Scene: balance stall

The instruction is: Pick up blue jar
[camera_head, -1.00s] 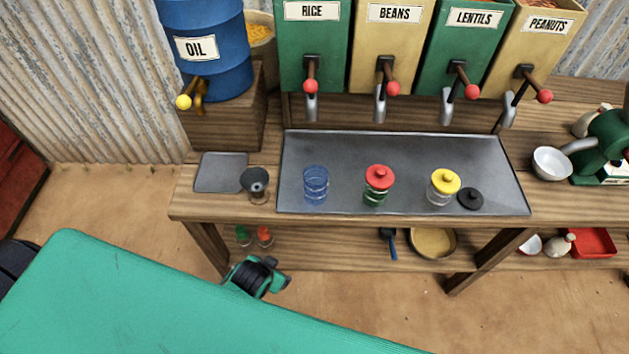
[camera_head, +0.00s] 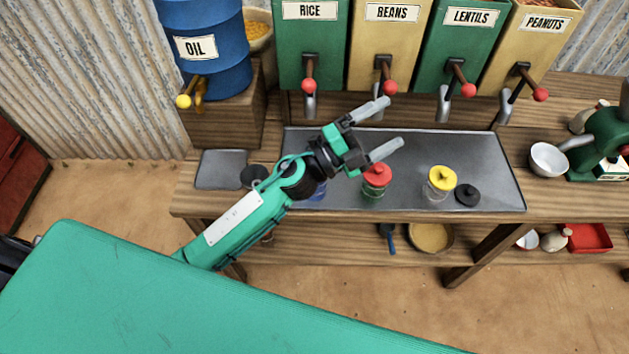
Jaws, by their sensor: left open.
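The blue jar (camera_head: 318,193) stands on the grey metal tray (camera_head: 468,150) at its left part. It is mostly hidden behind my left arm, and only a bit of its blue side shows. My left gripper (camera_head: 388,125) is open and empty. Its two grey fingers point right and up, over the tray, above and to the right of the blue jar. The lower finger appears just above the red-lidded jar (camera_head: 376,181); I cannot tell whether they touch. My right gripper is not in view.
A yellow-lidded jar (camera_head: 440,182) and a black lid (camera_head: 467,195) are on the tray's right part. A dark funnel (camera_head: 254,176) is partly hidden by my arm. Dispensers with red-knobbed levers, such as the beans one (camera_head: 388,45), stand behind. An oil barrel (camera_head: 205,50) is at back left.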

